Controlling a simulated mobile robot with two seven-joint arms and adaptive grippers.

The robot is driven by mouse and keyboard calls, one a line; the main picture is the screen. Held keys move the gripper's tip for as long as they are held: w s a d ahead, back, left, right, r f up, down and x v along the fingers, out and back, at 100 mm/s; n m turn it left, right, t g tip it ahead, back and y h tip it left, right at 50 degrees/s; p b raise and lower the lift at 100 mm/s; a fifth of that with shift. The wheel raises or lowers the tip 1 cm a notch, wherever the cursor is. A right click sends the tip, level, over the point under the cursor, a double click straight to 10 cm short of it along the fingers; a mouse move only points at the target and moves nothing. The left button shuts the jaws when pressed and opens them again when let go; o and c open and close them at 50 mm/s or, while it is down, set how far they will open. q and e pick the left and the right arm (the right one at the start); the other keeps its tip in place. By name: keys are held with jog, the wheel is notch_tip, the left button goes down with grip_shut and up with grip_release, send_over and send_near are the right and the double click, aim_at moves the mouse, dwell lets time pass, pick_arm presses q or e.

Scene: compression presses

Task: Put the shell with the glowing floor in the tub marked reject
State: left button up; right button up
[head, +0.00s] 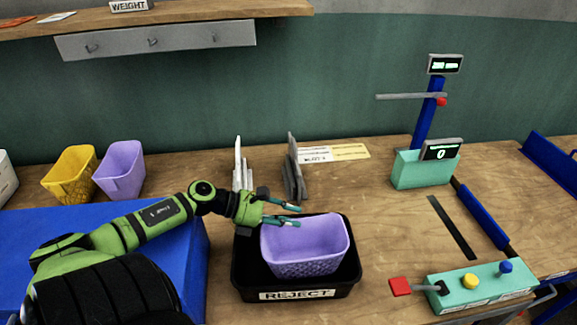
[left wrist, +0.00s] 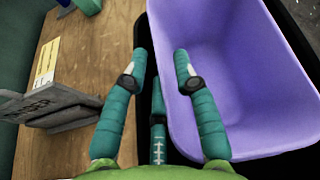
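A purple shell (head: 305,244) sits inside the black tub marked REJECT (head: 296,294), slightly tilted. In the left wrist view the shell (left wrist: 235,70) fills the right side; no clear glow shows on its floor. My left gripper (head: 298,215) is at the shell's back left rim with its fingers apart. In the left wrist view the gripper (left wrist: 160,68) has one finger over the shell's inside and the other outside its rim; no grip on it shows. My right gripper is not in view.
A yellow shell (head: 70,174) and another purple shell (head: 121,170) stand at the back left beside the blue surface (head: 185,240). Grey upright plates (head: 294,168) stand behind the tub. A teal press (head: 425,170) and control box (head: 480,287) are to the right.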

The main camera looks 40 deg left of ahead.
pick_arm(q)
jog(key=shift+r+p, duration=0.55)
jog(key=shift+r, duration=0.05)
jog(key=b+v, duration=0.1)
jog(key=v, duration=0.6)
jog(key=shift+s, duration=0.2)
jog(key=shift+a+r, duration=0.1)
jog(key=shift+r, duration=0.15)
